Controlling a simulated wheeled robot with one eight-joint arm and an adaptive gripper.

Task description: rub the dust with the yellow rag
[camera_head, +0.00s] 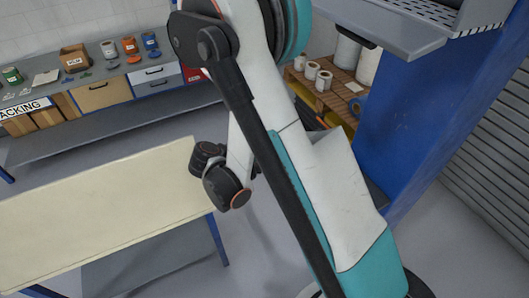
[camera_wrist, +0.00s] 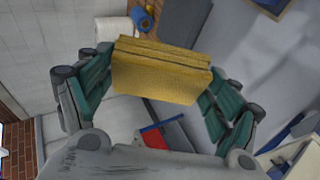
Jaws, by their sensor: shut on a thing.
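My gripper (camera_wrist: 160,88) shows in the wrist view with its green-padded fingers on both sides of the yellow rag (camera_wrist: 160,78). The rag is a folded, block-like yellow bundle, and the gripper is shut on it. The rag is held clear of the surfaces seen behind it. In the head view my arm fills the middle and hides the fingers and the rag. I cannot make out any dust in either view.
A cream-topped table (camera_head: 100,215) stands at the left in the head view, its top bare. A packing bench (camera_head: 105,75) with cans and boxes runs along the back wall. White rolls (camera_head: 323,80) stand on a shelf beside a blue machine column (camera_head: 430,100).

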